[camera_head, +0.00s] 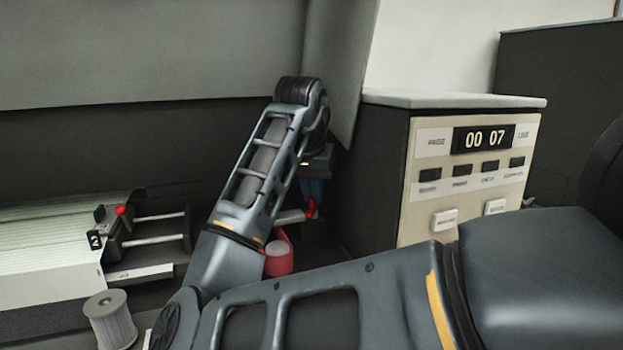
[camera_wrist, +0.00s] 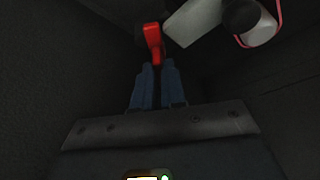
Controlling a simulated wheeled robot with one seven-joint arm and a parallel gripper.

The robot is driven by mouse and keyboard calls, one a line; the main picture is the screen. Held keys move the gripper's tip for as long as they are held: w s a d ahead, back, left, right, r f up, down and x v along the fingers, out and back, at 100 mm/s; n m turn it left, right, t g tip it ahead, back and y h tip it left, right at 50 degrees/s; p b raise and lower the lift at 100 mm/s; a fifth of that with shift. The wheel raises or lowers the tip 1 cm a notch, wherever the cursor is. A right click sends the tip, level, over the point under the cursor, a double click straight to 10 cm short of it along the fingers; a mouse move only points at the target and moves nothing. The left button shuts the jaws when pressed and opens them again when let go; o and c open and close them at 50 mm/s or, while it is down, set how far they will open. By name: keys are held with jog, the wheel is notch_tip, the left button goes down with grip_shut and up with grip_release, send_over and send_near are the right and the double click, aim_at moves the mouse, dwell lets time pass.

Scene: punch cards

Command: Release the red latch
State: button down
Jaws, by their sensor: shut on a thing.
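The red latch (camera_wrist: 153,38) shows at the top middle of the wrist view, and its lower end lies between the blue fingertips of my gripper (camera_wrist: 158,68). The fingers are close together and shut on the latch. In the head view the latch (camera_head: 312,208) is a small red piece low beside the dark cabinet side, just under my blue gripper (camera_head: 313,190). My arm and the shadow hide part of it.
A pale plate (camera_wrist: 194,22) lies beside the latch. A red-rimmed round part (camera_head: 279,260) sits close by. A cream panel (camera_head: 465,175) reading "00 07" stands right. At left are a card stack (camera_head: 45,255), a red knob (camera_head: 121,210) and a grey spool (camera_head: 110,318).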

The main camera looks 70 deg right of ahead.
jog(key=shift+s+r+n+t+p, duration=0.15)
jog(key=shift+n+t+p, duration=0.35)
jog(key=shift+n+p, duration=0.7)
jog(key=shift+n, duration=0.3)
jog(key=c, duration=1.2)
grip_release()
jog(key=shift+f, duration=0.2)
